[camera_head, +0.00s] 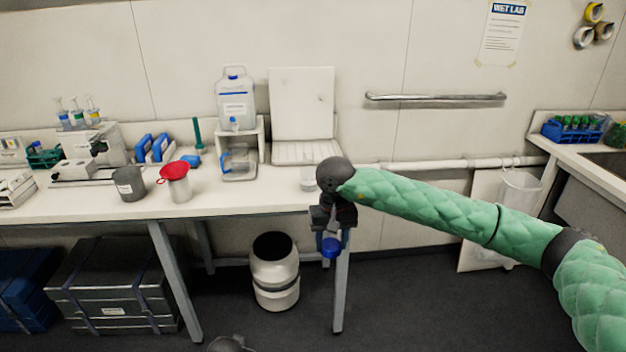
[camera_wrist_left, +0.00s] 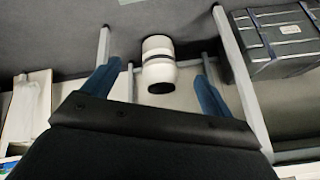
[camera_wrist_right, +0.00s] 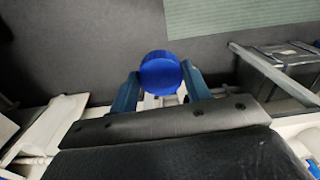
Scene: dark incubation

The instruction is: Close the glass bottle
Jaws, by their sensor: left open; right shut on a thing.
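My right gripper (camera_head: 331,240) is in front of the bench's right end, pointing down. It is shut on a round blue cap (camera_head: 330,248), held in the air clear of the bench. The right wrist view shows the cap (camera_wrist_right: 160,73) between both blue fingers. My left gripper (camera_wrist_left: 157,70) is open, with nothing between its fingers in the left wrist view. A clear glass vessel (camera_head: 308,180) stands on the bench just left of my right wrist. It may be the glass bottle, but it is small and faint, and I cannot make out its mouth.
The white bench (camera_head: 235,201) also holds a metal can with a red funnel (camera_head: 176,171), a dark grey pot (camera_head: 129,184) and a blue-capped carboy (camera_head: 235,98) on a stand. A white bin (camera_head: 275,272) and a grey case (camera_head: 115,285) stand on the floor.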

